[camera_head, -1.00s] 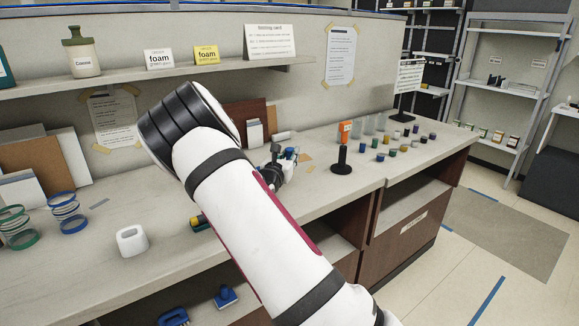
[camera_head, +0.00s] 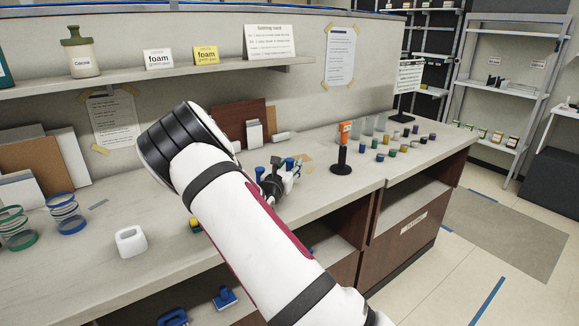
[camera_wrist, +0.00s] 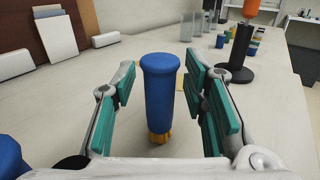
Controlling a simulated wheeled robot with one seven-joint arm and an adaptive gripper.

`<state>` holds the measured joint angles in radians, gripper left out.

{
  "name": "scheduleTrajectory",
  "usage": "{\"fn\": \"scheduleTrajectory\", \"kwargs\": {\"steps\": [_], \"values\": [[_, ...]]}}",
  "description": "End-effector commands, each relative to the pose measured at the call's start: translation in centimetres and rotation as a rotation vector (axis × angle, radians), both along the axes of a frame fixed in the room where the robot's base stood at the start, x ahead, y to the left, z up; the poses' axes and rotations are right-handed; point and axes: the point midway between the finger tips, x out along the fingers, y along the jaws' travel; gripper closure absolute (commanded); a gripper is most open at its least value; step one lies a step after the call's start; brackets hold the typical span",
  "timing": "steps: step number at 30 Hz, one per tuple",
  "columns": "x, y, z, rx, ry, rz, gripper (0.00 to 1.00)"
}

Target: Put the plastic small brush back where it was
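A small brush (camera_wrist: 159,95) with a blue round handle and orange-yellow bristles stands upright, bristles down, on the counter in the wrist view. My gripper (camera_wrist: 160,92) has its two teal-padded fingers on either side of the handle, with a gap showing on each side. It is open and holds nothing. In the head view my gripper (camera_head: 282,176) is low over the counter, and a blue top (camera_head: 289,163), apparently this brush, shows by its fingers. A second blue object (camera_wrist: 9,158) is cut off at the wrist view's left edge.
A black stand with an orange top (camera_head: 343,150) is right of my gripper, with several small jars behind it. A white container (camera_head: 131,241) and wire coils (camera_head: 66,213) are at left. Blue brush-like items (camera_head: 225,298) lie on the lower shelf. Boards lean at the back wall.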

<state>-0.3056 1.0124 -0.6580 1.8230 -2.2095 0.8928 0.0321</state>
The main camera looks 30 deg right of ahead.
Motion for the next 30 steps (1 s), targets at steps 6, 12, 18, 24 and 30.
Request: {"fn": "scheduleTrajectory", "kwargs": {"steps": [6, 12, 18, 24, 30], "values": [[-0.6, 0.9, 0.3, 0.001, 0.002, 0.002, 0.6], [-2.9, 3.9, 0.3, 0.002, 0.001, 0.003, 0.6], [-5.4, 7.0, 0.4, 0.001, 0.001, 0.002, 0.6], [-6.9, 8.9, 0.4, 0.0, 0.0, 0.001, 0.6], [-8.4, 8.8, 1.4, 0.037, -0.037, -0.045, 0.6]]}}
